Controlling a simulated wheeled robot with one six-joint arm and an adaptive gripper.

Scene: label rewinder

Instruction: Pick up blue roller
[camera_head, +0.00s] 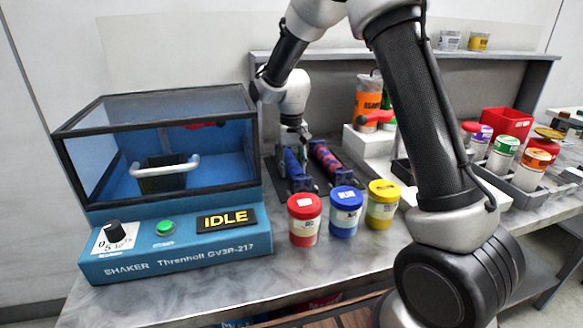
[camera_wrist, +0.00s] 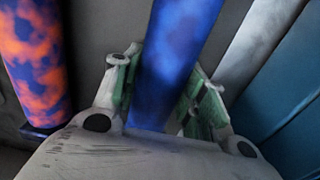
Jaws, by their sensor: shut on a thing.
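The blue roller (camera_head: 293,163) lies on a dark mat between the shaker and a second roller. In the wrist view the blue roller (camera_wrist: 180,55) runs between my two fingers. My gripper (camera_head: 291,145) reaches down onto it from above. In the wrist view my gripper (camera_wrist: 160,95) has green-padded fingers on both sides of the blue roller, shut on it. A red-and-blue mottled roller (camera_head: 326,160) lies to the right, apart from my gripper. It shows orange and blue in the wrist view (camera_wrist: 35,60).
The blue shaker (camera_head: 180,240) with display "IDLE" stands close on the left. A red jar (camera_head: 304,222), a blue jar (camera_head: 345,214) and a yellow jar (camera_head: 382,206) stand in front of the rollers. A white step (camera_head: 372,145) with an orange jar (camera_head: 368,98) is behind right.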

